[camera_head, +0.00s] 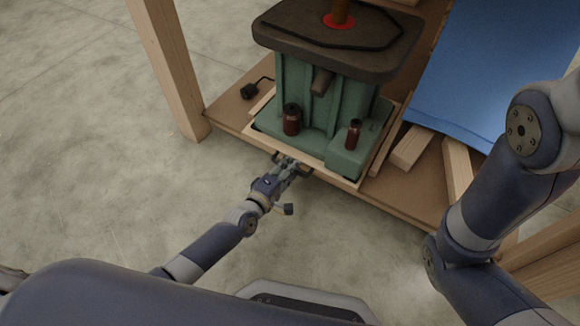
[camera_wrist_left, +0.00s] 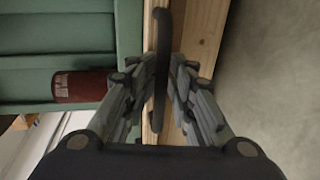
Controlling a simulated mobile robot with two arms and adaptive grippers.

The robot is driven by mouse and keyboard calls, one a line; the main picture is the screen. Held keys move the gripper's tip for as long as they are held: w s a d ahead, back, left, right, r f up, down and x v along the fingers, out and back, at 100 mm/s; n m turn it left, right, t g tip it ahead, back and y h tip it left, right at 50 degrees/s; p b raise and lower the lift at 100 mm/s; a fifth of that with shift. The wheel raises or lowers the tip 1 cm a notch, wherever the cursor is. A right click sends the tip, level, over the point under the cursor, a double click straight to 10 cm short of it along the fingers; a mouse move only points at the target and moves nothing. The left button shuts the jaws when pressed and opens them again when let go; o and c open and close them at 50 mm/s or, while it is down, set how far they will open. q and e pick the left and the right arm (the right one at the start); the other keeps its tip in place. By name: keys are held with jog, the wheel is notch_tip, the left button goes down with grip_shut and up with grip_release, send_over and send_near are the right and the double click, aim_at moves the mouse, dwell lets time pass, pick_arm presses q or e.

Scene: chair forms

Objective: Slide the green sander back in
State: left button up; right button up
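The green sander (camera_head: 295,85) has a dark, thick top and stands on a wooden tray (camera_head: 318,168) at the front of a low wooden shelf. Its green side and a dark red knob also show in the wrist view (camera_wrist_left: 55,45). A black handle (camera_wrist_left: 162,70) is fixed to the tray's front edge. My left gripper (camera_head: 291,164) is at this handle.
A wooden post (camera_head: 168,65) rises from the shelf (camera_head: 228,105) at its left corner. A blue sheet (camera_head: 490,70) lies to the right of the sander, with loose wood blocks (camera_head: 410,147) beside it. The concrete floor in front is clear.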

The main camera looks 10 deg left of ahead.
pick_arm(q)
jog(key=shift+r, duration=0.1)
jog(key=shift+s, duration=0.15)
jog(key=v, duration=1.1)
jog(key=shift+s+a, duration=0.15)
jog(key=shift+s, duration=0.2)
